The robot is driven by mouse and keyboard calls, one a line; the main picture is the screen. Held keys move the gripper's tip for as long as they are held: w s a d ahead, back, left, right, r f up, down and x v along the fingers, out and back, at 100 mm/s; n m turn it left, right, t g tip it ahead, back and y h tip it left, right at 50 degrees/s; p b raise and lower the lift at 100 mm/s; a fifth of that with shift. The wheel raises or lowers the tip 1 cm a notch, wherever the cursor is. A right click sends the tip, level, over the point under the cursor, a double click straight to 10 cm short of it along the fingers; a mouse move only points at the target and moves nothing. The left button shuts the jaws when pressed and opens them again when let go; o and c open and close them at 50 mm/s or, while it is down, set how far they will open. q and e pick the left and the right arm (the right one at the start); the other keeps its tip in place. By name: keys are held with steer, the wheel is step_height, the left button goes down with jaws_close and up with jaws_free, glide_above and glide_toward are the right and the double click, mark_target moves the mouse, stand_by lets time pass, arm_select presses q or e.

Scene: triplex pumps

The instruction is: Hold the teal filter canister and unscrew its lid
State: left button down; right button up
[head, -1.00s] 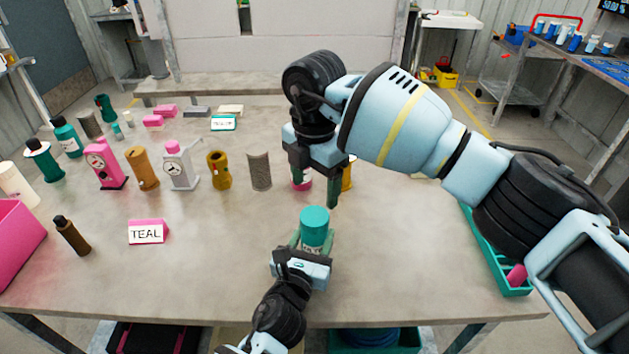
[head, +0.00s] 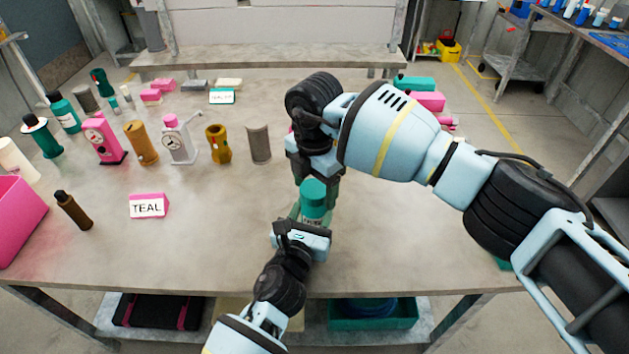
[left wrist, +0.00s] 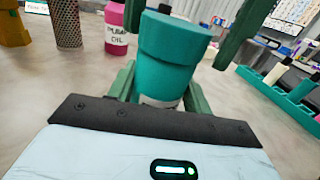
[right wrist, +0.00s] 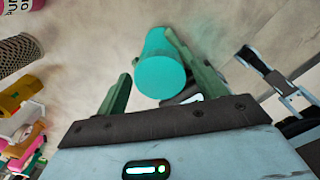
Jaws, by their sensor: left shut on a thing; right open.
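The teal filter canister (head: 313,205) stands upright near the table's front edge, its teal lid (head: 313,188) on top. My left gripper (head: 314,220) is shut on the canister's body from the front; its fingers flank the body in the left wrist view (left wrist: 165,95). My right gripper (head: 317,180) is open and points down at the lid from above. In the right wrist view the round lid (right wrist: 160,80) lies between the open green fingers, closer to the right-hand one. The canister's label is mostly hidden by my left fingers.
Pumps and cylinders, including a grey mesh cylinder (head: 258,144), form a row behind. A pink bin (head: 15,220) is at the left edge. The table between sign and canister is clear.

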steer(key=c, duration=1)
steer(key=n, duration=0.3)
steer(key=shift+n, duration=0.4)
steer(key=n, duration=0.4)
steer(key=shift+n, duration=0.3)
steer(key=n, duration=0.4)
steer(key=shift+n, duration=0.3)
steer(key=n, duration=0.4)
steer(key=shift+r+n, duration=0.1)
steer(key=shift+n, duration=0.3)
steer(key=n, duration=0.4)
steer(key=shift+n, duration=0.3)
steer(key=n, duration=0.4)
steer(key=shift+n, duration=0.3)
steer(key=n, duration=0.4)
steer(key=shift+n, duration=0.3)
steer(key=n, duration=0.4)
steer(key=shift+n, duration=0.3)
steer(key=shift+r, duration=0.25)
steer(key=shift+r, duration=0.75)
